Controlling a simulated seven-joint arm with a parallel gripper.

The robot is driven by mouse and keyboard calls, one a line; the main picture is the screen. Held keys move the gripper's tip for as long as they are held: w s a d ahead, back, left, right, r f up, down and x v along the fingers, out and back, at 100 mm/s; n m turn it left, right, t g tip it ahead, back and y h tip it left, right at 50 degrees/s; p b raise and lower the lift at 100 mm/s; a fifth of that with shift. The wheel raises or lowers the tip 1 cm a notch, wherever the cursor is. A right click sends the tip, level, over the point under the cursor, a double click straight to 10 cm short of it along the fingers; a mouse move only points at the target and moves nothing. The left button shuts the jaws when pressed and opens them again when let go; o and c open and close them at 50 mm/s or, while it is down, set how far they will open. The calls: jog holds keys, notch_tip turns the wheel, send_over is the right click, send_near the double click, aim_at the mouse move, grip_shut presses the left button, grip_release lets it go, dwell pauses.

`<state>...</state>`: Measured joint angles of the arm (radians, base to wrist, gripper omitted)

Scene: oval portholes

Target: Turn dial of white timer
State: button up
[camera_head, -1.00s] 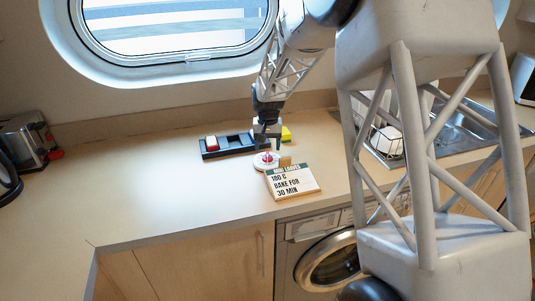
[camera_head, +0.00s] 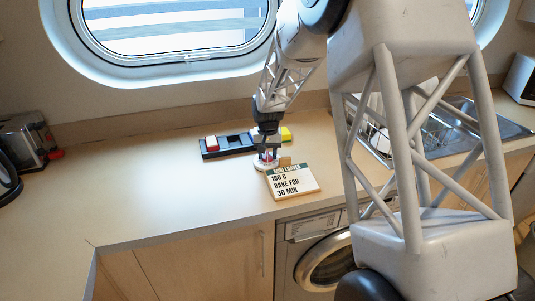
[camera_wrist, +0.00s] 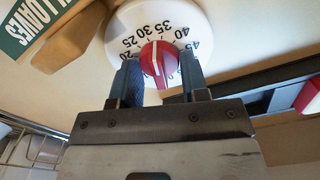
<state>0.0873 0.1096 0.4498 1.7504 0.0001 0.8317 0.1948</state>
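The white timer (camera_wrist: 180,22) lies on the counter, a round disc with black numbers around its rim; 25, 30, 35, 40 and 45 are readable in the wrist view. Its red dial (camera_wrist: 158,62) with a white pointer line stands at the centre. My gripper (camera_wrist: 158,75) is open, one finger on each side of the red dial; I cannot tell whether the fingers touch it. In the head view my gripper (camera_head: 267,158) is down over the timer (camera_head: 259,166), hiding most of it and the dial.
A recipe card (camera_head: 292,182) reading "180 C bake for 30 min" leans on a wooden stand (camera_head: 285,161) right beside the timer. A dark tray (camera_head: 232,146) with a red-and-white block (camera_head: 212,143) lies behind; a yellow block (camera_head: 286,134) is at its right.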

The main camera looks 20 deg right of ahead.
aim_at(267, 153)
jog(key=shift+c, duration=0.6)
jog(key=shift+n, duration=1.4)
jog(key=o, duration=0.9)
jog(key=shift+a, duration=0.1)
jog(key=shift+r, duration=3.9)
